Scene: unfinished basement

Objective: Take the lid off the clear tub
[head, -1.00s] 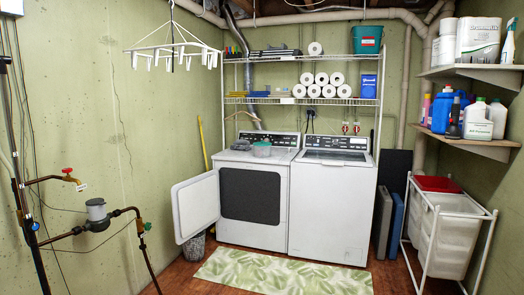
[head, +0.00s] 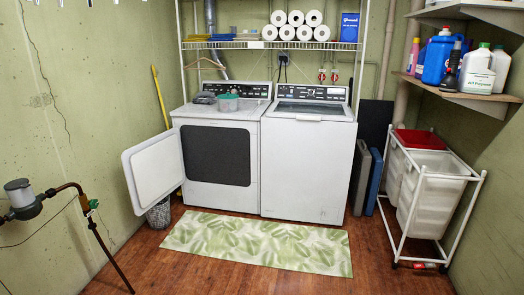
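A small clear tub (head: 229,103) with a teal-green lid or rim stands on top of the dryer (head: 217,150), toward its right side. A dark grey folded item (head: 204,98) lies just left of it. The tub is small in the head view, and I cannot make out how its lid sits. Neither of my grippers is in view.
The dryer's white door (head: 153,181) stands open to the left. The washer (head: 308,160) is on the right. A green leaf-pattern mat (head: 258,242) lies in front. A white-framed hamper (head: 432,190) stands at right. The wooden floor nearer me is clear.

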